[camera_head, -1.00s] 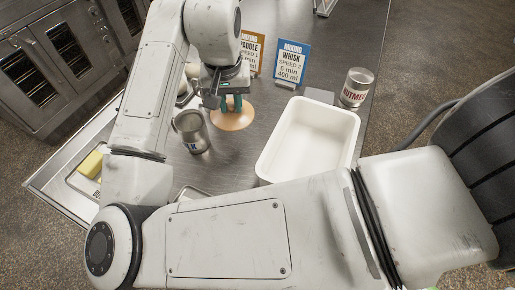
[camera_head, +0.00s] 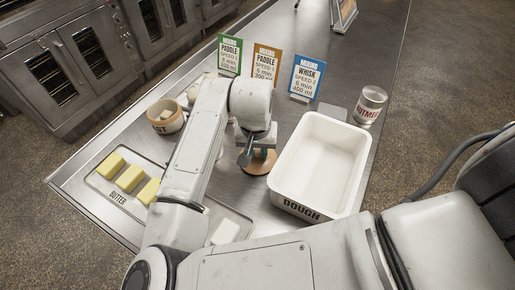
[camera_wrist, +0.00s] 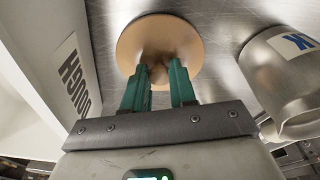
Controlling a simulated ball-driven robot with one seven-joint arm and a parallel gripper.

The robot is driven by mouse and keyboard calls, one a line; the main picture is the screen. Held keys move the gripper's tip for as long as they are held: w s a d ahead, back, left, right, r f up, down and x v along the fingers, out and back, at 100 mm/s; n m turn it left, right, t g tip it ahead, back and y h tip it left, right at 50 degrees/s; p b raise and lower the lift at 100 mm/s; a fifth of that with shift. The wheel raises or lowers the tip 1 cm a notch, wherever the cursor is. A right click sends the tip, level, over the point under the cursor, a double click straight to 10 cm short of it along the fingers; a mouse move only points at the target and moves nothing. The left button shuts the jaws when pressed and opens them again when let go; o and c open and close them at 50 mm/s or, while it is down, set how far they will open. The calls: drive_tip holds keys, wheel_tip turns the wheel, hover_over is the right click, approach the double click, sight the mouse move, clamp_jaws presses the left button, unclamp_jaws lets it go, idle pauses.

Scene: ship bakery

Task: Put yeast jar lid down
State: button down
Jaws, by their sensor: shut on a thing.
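The yeast jar lid is a round tan disc with a knob, seen in the wrist view (camera_wrist: 185,50) and, partly covered by my arm, in the head view (camera_head: 253,189). My gripper (camera_wrist: 160,76) has its green fingers shut on the knob; it also shows in the head view (camera_head: 258,156). The lid is level, at or just above the steel counter (camera_head: 255,222); I cannot tell whether it touches. A tan-rimmed jar (camera_head: 165,115), its label partly hidden and ending in "ST", stands without a lid at the left.
The white DOUGH tub (camera_head: 287,203) stands close to the lid's right. A metal cup (camera_wrist: 275,80) is near its other side. A butter tray (camera_head: 100,187) lies at the left. Recipe cards (camera_head: 308,76) stand behind. A NUTMEG jar (camera_head: 370,105) is at the right.

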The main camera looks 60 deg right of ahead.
sight(257, 163)
drive_tip(key=shift+f, duration=0.25)
drive_tip(key=c, duration=0.9)
unclamp_jaws()
drive_tip(key=shift+r, duration=0.15)
wheel_tip(257, 163, up, 12)
drive_tip(key=a+b, duration=0.1)
drive_tip(key=shift+s+a+b, duration=0.25)
drive_tip(key=shift+a+b, duration=0.05)
drive_tip(key=shift+a, duration=0.05)
drive_tip(key=shift+s, duration=0.1)
